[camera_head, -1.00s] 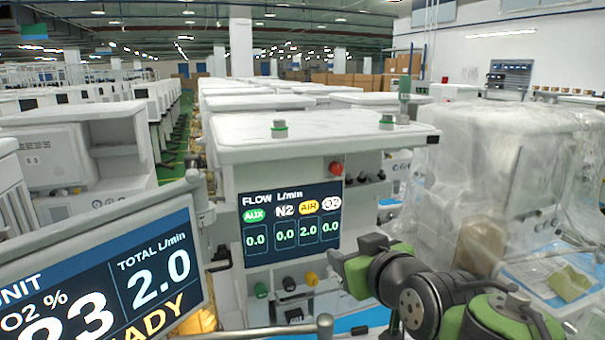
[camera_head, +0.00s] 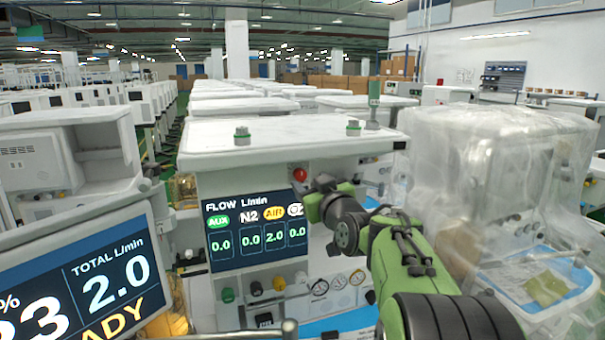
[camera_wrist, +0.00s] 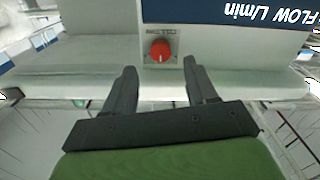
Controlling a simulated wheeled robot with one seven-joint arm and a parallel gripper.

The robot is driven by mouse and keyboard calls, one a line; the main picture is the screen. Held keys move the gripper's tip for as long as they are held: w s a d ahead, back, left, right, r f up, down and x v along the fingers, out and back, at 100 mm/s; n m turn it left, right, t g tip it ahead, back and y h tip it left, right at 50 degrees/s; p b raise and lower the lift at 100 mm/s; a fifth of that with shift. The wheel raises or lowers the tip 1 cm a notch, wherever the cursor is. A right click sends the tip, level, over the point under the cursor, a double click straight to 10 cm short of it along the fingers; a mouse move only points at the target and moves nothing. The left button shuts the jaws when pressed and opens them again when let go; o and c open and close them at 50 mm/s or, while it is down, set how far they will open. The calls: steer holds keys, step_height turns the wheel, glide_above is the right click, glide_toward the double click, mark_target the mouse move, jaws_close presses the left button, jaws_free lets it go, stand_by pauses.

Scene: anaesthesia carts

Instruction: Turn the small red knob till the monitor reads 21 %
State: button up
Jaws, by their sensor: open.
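The small red knob (camera_head: 300,174) sits on the cart's front panel, just above the right part of the flow display (camera_head: 256,228). In the wrist view the red knob (camera_wrist: 160,50) lies ahead, between and beyond the two open fingers of my gripper (camera_wrist: 160,82). The fingers are apart from it. In the head view my green and dark arm reaches in from the lower right, its end at the display's right edge. The monitor (camera_head: 85,283) at the lower left shows TOTAL 2.0 L/min; the percent reading is cut off, with a 3 visible.
The flow display reads 0.0, 0.0, 2.0 and 0.0. Coloured knobs (camera_head: 254,289) and round gauges sit below it. The cart's white top (camera_head: 290,140) overhangs the panel. A plastic-wrapped cart (camera_head: 490,180) stands to the right.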

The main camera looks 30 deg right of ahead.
mark_target(301, 176)
steer(key=x, duration=0.5)
steer(key=shift+p, duration=0.4)
steer(key=shift+a, duration=0.1)
steer(key=shift+c, duration=0.5)
